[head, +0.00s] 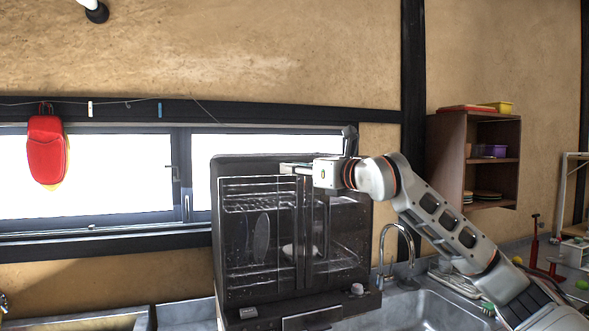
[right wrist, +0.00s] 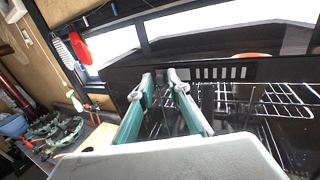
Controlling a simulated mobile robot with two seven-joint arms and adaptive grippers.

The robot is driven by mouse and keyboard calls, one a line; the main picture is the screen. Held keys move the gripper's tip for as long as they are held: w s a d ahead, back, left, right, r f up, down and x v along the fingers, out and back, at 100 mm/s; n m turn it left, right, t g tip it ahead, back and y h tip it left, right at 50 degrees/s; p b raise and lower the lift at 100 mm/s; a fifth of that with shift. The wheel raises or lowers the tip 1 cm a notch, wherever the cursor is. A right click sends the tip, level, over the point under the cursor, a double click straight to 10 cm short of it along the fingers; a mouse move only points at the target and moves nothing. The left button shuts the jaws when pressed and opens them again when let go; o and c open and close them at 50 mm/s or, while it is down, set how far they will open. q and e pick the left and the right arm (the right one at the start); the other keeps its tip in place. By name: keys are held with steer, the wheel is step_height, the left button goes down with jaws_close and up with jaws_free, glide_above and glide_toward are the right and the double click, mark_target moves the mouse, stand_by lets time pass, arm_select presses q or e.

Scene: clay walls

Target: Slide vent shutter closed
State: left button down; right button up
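A dark dish cabinet (head: 232,240) with clear doors stands on the counter in the head view. In the right wrist view, a black strip with a row of pale slots, which looks like the vent shutter (right wrist: 222,73), runs along the cabinet's upper edge. My right gripper (head: 284,168) is at the cabinet's upper front. In the right wrist view its two green-sided fingers (right wrist: 161,76) stand apart with a narrow gap, just left of the slots. A small dark part shows near the tips; whether they touch it is unclear. My left gripper is in neither view.
Wire racks and dishes (head: 290,250) show inside the cabinet. A tap (head: 398,240) and sink lie to its right. A wooden shelf (head: 467,160) hangs at right. A red mitt (head: 47,150) hangs before the window at left.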

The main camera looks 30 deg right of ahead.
jaws_close()
steer(key=s+d+b, duration=0.1)
steer(key=d, duration=0.6)
steer(key=shift+s, duration=0.3)
steer(key=shift+d, duration=0.1)
steer(key=shift+o, duration=1.2)
jaws_free()
steer(key=shift+s+d, duration=0.1)
